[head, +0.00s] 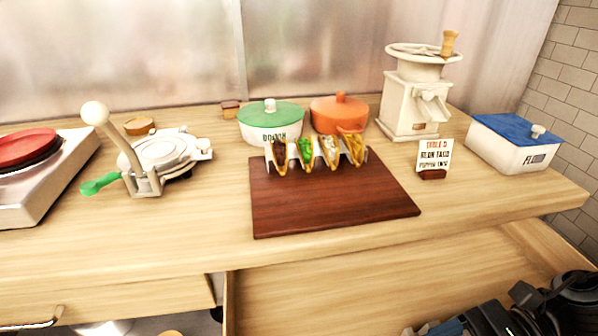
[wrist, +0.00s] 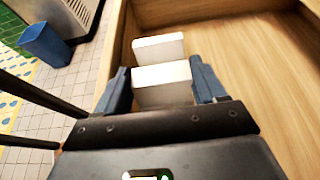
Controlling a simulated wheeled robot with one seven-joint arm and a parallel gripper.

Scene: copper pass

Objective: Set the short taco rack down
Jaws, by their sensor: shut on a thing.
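My gripper (wrist: 162,84) is shut on a small white rack (wrist: 160,48), which looks like the short taco rack. Its two upright pale panels show between and beyond the blue fingers in the wrist view. The rack is over or inside the open wooden drawer (wrist: 245,60); I cannot tell whether it touches the drawer floor. In the head view my gripper is only partly seen at the bottom right, with a pale edge of the rack (head: 450,328) at the frame's bottom. A metal rack with several filled tacos (head: 315,152) stands on the dark red board (head: 335,210).
The drawer (head: 370,285) is open below the counter. On the counter are a tortilla press (head: 165,155), a green-lidded pot (head: 270,122), an orange pot (head: 338,112), a white grinder (head: 412,100), an order card (head: 434,156) and a flour box (head: 515,145). The counter's front strip is clear.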

